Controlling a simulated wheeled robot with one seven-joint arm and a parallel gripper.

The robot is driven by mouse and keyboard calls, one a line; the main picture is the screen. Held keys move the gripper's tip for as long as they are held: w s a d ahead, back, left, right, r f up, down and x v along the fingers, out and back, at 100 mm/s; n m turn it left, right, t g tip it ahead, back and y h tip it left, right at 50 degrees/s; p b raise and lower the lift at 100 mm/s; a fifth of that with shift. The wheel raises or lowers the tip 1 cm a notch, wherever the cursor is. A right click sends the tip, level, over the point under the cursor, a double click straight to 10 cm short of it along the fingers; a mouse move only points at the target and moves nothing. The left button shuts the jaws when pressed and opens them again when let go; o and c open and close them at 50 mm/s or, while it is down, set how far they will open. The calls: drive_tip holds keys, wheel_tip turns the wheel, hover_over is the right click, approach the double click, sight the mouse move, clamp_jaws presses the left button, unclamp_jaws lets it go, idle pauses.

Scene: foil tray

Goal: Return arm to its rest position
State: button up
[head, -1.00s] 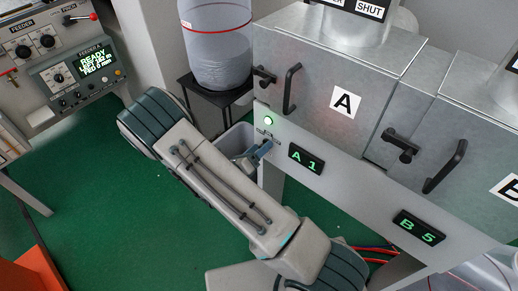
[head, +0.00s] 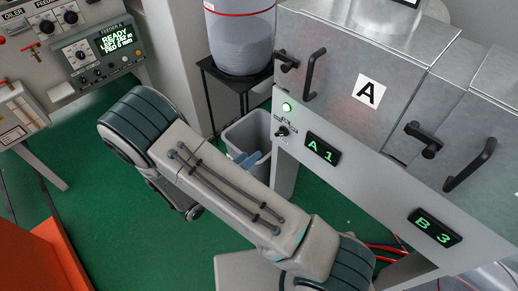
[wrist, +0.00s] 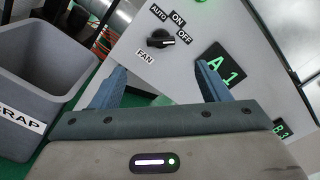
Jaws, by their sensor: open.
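My gripper (wrist: 160,68) is open and empty in the wrist view, its two blue fingers spread apart in front of the grey panel. The black FAN knob (wrist: 160,40), marked AUTO, ON and OFF, lies beyond the fingertips and is not held. It also shows in the head view (head: 283,131). The rest of the gripper is hidden behind the arm.
A grey scrap bin (wrist: 22,88) stands close to the left of my gripper. Steel machine A (head: 350,90) with protruding black handles is at the right. A feeder console (head: 95,50) is at the far left. Green floor (head: 85,180) is open left of my arm.

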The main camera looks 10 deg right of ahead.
drive_tip(key=shift+s+a, duration=0.45)
drive_tip(key=shift+a, duration=0.15)
drive_tip(key=s+d+r+m+g+y, duration=0.6)
drive_tip(key=d+r+m+g, duration=0.55)
drive_tip(key=m, duration=0.75)
drive_tip(key=s+r+m+t+y, duration=0.2)
drive_tip(key=s+r+m+y, duration=0.1)
drive_tip(key=m, duration=0.4)
drive_tip(key=s+r+m+t+y+p, duration=0.1)
drive_tip(key=s+r+m+y, duration=0.2)
drive_tip(key=r+m+y, duration=0.2)
drive_tip(key=shift+s+d+r+m+t+y, duration=0.2)
drive_tip(key=shift+r+m+t+y, duration=0.15)
drive_tip(key=shift+r+m, duration=1.1)
